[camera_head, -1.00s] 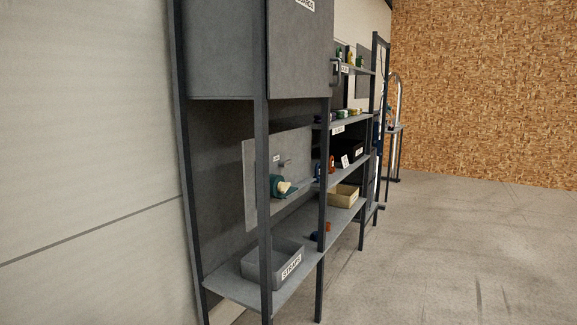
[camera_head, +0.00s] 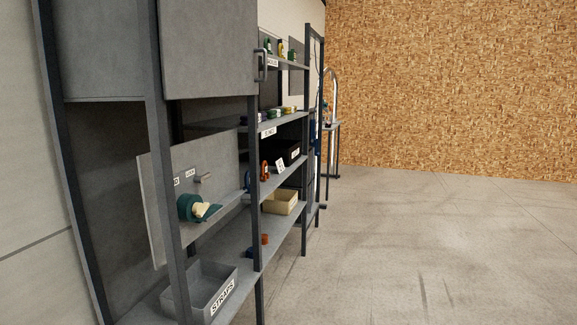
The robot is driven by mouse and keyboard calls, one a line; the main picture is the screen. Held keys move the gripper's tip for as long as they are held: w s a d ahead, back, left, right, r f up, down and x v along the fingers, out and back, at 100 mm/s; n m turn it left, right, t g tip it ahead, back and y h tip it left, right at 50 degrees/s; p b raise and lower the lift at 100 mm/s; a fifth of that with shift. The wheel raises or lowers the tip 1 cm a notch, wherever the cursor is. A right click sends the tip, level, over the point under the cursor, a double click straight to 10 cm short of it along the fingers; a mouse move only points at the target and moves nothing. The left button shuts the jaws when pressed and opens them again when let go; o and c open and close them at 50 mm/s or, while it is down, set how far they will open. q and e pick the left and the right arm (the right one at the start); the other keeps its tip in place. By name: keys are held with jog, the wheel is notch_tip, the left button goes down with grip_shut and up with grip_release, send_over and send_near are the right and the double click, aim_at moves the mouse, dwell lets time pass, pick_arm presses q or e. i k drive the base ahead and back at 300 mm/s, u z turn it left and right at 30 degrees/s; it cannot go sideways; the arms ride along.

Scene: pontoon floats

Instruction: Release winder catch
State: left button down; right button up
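A teal, rounded device with a cream-coloured part (camera_head: 196,207), which looks like the winder, sits on a grey upright panel (camera_head: 216,160) inside the shelf rack at the left. A small grey peg-like piece (camera_head: 203,178) sticks out of the panel above it, beside small white labels. I cannot tell which part is the catch. Neither of my grippers shows in the head view.
A grey bin labelled STRAPS (camera_head: 207,292) stands on the lowest shelf. A tan box (camera_head: 280,202) and a black box (camera_head: 281,151) sit farther along. Rack posts (camera_head: 166,180) stand before the panel. The concrete floor (camera_head: 420,250) at right is clear.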

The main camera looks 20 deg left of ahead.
aim_at(197, 179)
jog(key=z, duration=0.4)
jog(key=i, duration=2.4)
jog(key=u, duration=1.35)
jog(key=i, duration=0.85)
jog(key=u, duration=0.8)
